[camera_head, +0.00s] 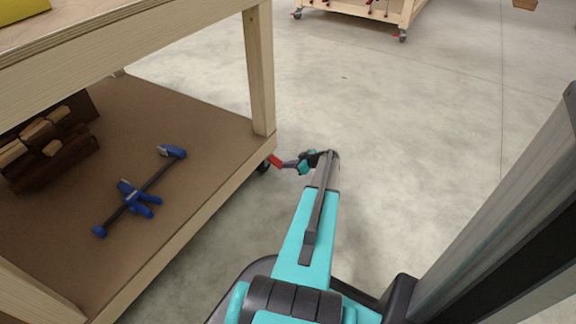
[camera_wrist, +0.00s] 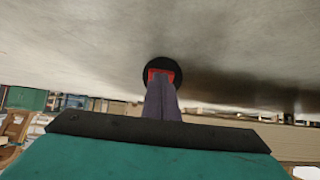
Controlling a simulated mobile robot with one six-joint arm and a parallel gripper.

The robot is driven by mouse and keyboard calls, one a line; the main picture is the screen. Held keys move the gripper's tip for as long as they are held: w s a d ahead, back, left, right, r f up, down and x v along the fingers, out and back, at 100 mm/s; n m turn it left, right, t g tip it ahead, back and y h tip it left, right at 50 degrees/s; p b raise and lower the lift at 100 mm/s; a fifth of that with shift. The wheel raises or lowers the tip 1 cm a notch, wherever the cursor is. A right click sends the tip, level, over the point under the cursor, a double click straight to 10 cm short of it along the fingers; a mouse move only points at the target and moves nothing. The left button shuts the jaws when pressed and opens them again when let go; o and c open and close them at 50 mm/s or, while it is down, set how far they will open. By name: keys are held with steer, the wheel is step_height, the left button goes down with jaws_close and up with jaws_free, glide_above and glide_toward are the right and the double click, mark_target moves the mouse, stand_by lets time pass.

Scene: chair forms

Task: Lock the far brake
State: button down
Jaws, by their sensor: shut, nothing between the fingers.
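The caster wheel (camera_head: 263,167) stands under the workbench's far corner, dark and partly hidden by the bench edge. Its red brake pedal (camera_head: 275,160) sticks out to the right. My gripper (camera_head: 288,164) is shut and empty, with its fingertips right at the pedal. In the wrist view the shut fingers of my gripper (camera_wrist: 163,80) point at the dark round wheel (camera_wrist: 162,62), and the red pedal (camera_wrist: 151,73) shows around the fingertips. I cannot tell whether they touch it. The pedal's angle is hard to read.
The wooden workbench (camera_head: 190,222) has a lower shelf with a blue bar clamp (camera_head: 140,195) and brown wooden blocks (camera_head: 50,145). A bench leg (camera_head: 260,70) rises above the wheel. Another wheeled bench (camera_head: 370,10) stands far back. The concrete floor (camera_head: 430,130) right of the bench is clear.

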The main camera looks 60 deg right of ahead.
steer(key=shift+a, duration=0.2)
steer(key=s+r+p, duration=0.1)
steer(key=s+p, duration=0.2)
steer(key=s, duration=0.8)
steer(key=shift+s+d+r+p, duration=0.15)
steer(key=shift+s+r+p, duration=0.1)
steer(key=shift+r+p, duration=0.1)
